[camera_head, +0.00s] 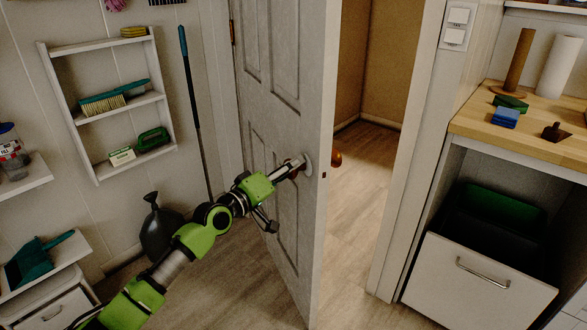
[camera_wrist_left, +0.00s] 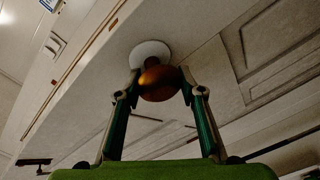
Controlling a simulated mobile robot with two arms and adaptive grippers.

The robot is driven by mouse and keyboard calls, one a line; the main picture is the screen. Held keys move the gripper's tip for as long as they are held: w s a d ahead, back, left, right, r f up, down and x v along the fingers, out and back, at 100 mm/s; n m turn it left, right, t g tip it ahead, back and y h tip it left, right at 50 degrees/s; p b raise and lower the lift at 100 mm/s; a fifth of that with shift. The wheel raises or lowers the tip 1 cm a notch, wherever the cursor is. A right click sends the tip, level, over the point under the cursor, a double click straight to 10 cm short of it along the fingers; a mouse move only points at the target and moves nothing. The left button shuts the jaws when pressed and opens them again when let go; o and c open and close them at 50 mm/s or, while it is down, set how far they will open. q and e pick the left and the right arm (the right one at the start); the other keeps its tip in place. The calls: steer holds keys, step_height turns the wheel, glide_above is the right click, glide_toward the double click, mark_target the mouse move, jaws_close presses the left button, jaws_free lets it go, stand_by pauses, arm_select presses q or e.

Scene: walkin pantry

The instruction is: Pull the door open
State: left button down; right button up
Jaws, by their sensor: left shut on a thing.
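The white panelled door (camera_head: 284,115) stands partly open, with a gap between its free edge and the frame at right. Its round brown knob (camera_wrist_left: 158,83) sits on a white round plate, seen in the left wrist view. My left gripper (camera_wrist_left: 160,86) is shut on this knob, one finger on each side. In the head view my green left arm comes from the lower left, and the left gripper (camera_head: 298,166) reaches the door near its free edge, hiding most of the knob. Another knob (camera_head: 336,158) shows on the door's far side. My right gripper is not in view.
A wall rack (camera_head: 110,95) with brushes and a dark vase-like object (camera_head: 158,228) stand left of the door. At right are a wooden counter (camera_head: 541,118) and a pulled-out drawer (camera_head: 478,284). Wood floor lies clear beyond the doorway (camera_head: 365,190).

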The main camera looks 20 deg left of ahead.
arm_select(q)
steer(key=c, duration=1.5)
jaws_free()
steer(key=shift+r, duration=0.1)
steer(key=shift+o, duration=1)
steer(key=shift+s+a+f, duration=0.1)
steer(key=shift+s+f, duration=0.15)
steer(key=shift+s, duration=0.1)
steer(key=v, duration=1.1)
steer(key=shift+s+r, duration=0.1)
steer(key=shift+r, duration=0.05)
